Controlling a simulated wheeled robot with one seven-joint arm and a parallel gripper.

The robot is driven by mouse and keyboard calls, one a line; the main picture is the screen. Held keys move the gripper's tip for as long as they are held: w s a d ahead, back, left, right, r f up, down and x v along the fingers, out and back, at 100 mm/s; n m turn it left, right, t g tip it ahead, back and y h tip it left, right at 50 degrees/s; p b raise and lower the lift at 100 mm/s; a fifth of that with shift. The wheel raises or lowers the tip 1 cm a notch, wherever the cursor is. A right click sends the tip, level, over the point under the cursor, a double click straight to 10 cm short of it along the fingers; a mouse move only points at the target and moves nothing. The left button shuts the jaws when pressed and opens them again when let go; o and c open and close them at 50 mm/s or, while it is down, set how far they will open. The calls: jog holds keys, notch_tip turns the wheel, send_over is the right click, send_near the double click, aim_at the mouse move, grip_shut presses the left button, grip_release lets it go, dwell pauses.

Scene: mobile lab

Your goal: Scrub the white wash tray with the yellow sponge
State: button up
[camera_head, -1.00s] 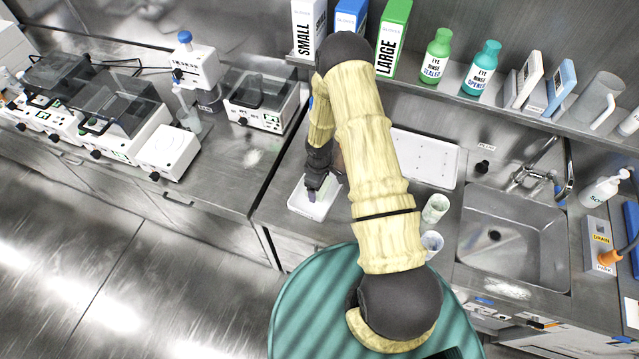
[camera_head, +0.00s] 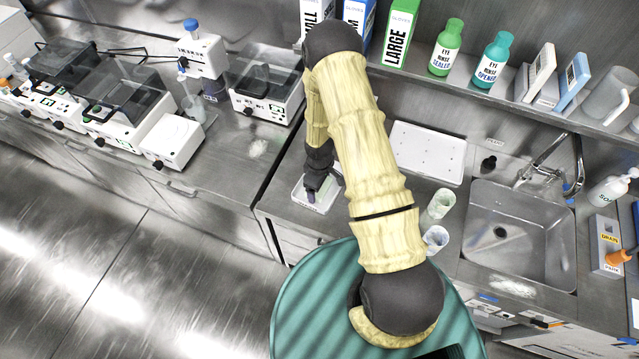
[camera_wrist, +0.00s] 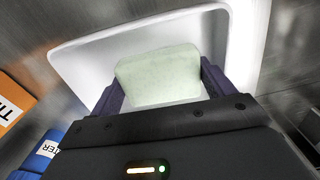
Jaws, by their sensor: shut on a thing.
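The white wash tray (camera_head: 299,195) sits on the counter left of my forearm, partly covered by my gripper in the head view. Its raised white rim (camera_wrist: 246,40) fills the upper part of the wrist view. My gripper (camera_head: 312,194) points down into the tray. In the wrist view my gripper (camera_wrist: 162,90) is shut on a pale, greenish-white block, the sponge (camera_wrist: 160,72), with one dark finger on each side. The sponge is over the tray's floor; whether it touches is hard to tell. In the head view the sponge is hidden or too small to make out.
A larger white tray (camera_head: 428,153) lies behind my forearm. Two cups (camera_head: 438,206) stand between my forearm and the sink (camera_head: 520,235). Orange (camera_wrist: 12,105) and blue (camera_wrist: 42,150) labelled items lie left of the tray in the wrist view. Lab devices (camera_head: 125,105) line the left counter.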

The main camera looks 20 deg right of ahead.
jog(key=shift+s, duration=0.2)
jog(key=shift+w+r+p, duration=0.15)
jog(key=shift+r+p, duration=2.8)
jog(key=shift+r, duration=1.05)
